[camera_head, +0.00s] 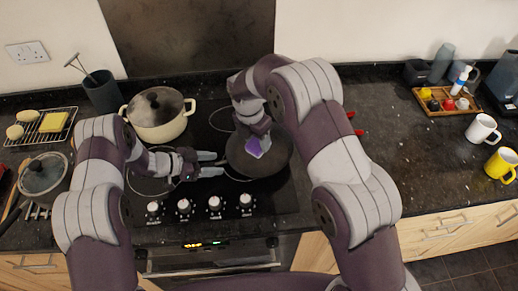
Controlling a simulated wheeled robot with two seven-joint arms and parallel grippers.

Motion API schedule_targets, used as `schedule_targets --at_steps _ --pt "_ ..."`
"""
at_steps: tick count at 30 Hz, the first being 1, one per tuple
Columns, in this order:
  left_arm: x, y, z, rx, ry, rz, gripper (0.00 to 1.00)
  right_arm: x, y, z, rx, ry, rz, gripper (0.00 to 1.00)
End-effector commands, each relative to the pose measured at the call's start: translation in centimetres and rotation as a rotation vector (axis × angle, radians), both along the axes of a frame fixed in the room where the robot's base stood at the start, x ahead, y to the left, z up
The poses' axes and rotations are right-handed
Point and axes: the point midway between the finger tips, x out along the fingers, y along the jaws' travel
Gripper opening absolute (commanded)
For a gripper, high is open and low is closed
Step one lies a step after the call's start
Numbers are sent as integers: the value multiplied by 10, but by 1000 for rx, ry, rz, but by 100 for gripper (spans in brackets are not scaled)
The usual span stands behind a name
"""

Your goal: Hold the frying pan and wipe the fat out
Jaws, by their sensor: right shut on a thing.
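The dark frying pan (278,168) sits at the right of the black hob. My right gripper (256,140) reaches down over the pan and is shut on a purple cloth or sponge (254,148). The purple thing is low over the pan's inside; I cannot tell how firmly it touches. My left gripper (218,164) is just left of the pan, its two fingers apart and pointing at the pan's rim. I see no pan handle clearly between them. Fat in the pan cannot be made out.
A cream pot (158,132) with a dark lid stands behind my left arm. A lidded pan (44,176) and a rack (62,122) are at the left. Red-tipped items (357,132) lie behind my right arm. Mugs (481,129) and a wooden tray (433,109) stand at the right; the counter between is clear.

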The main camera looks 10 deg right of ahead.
Motion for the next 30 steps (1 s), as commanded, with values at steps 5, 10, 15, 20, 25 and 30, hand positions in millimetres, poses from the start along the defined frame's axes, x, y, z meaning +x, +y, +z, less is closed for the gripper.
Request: schedule_targets --at_steps 5,10,15,20,25,30 --pt "-1 3 2 0 0 1 55 0 0 0 0 0 0 28" --pt "-9 33 19 0 -1 5 55 0 0 0 0 0 0 28" --pt "-21 71 40 0 -1 5 55 0 0 0 0 0 0 28" --pt "-29 94 53 0 0 2 55 0 0 0 0 0 0 28" --pt "-31 101 58 0 0 0 55 0 0 0 0 0 0 28" --pt "-31 101 60 0 0 0 55 0 0 2 0 0 0 28"
